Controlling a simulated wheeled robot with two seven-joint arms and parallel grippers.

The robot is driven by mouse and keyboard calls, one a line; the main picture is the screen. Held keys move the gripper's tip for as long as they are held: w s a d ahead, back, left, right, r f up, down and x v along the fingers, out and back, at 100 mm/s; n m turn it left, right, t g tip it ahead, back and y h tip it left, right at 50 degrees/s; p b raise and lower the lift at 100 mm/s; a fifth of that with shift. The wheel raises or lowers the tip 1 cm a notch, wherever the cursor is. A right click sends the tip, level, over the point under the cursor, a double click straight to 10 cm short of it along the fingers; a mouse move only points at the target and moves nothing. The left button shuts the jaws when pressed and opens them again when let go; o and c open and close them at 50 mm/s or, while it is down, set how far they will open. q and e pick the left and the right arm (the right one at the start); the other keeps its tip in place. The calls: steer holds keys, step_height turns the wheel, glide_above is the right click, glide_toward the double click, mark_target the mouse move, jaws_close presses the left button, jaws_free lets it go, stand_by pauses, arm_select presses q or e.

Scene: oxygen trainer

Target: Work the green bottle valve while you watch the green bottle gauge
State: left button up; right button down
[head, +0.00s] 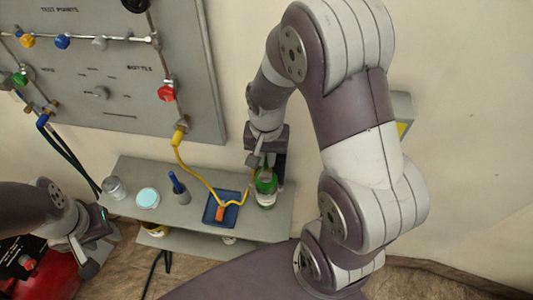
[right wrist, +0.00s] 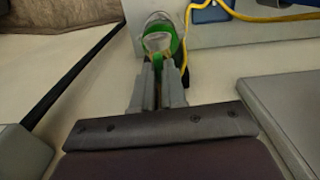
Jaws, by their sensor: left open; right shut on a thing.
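The green bottle (head: 266,189) stands upright at the right end of the grey shelf. It also shows in the right wrist view (right wrist: 161,42), beyond my fingertips. My right gripper (head: 264,166) is at the bottle's top, coming from above. In the right wrist view its fingers (right wrist: 158,72) are shut on the green valve (right wrist: 158,58), largely hidden between them. I cannot make out the green bottle gauge or its reading in either view. My left gripper (head: 98,258) is open and empty, low at the left, apart from the shelf.
A grey wall panel (head: 110,95) carries coloured knobs, including a red one (head: 166,93). A yellow hose (head: 188,172) runs from it down to the shelf (head: 180,215). A blue tray (head: 213,222), a jar with pale blue lid (head: 148,198) and a red object (head: 50,275) are nearby.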

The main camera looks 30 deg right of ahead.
mark_target(266, 161)
steer(key=shift+r, duration=0.1)
stand_by(0.3)
steer(key=c, duration=1.2)
jaws_free()
step_height(266, 161, up, 13)
steer(key=shift+f, duration=0.2)
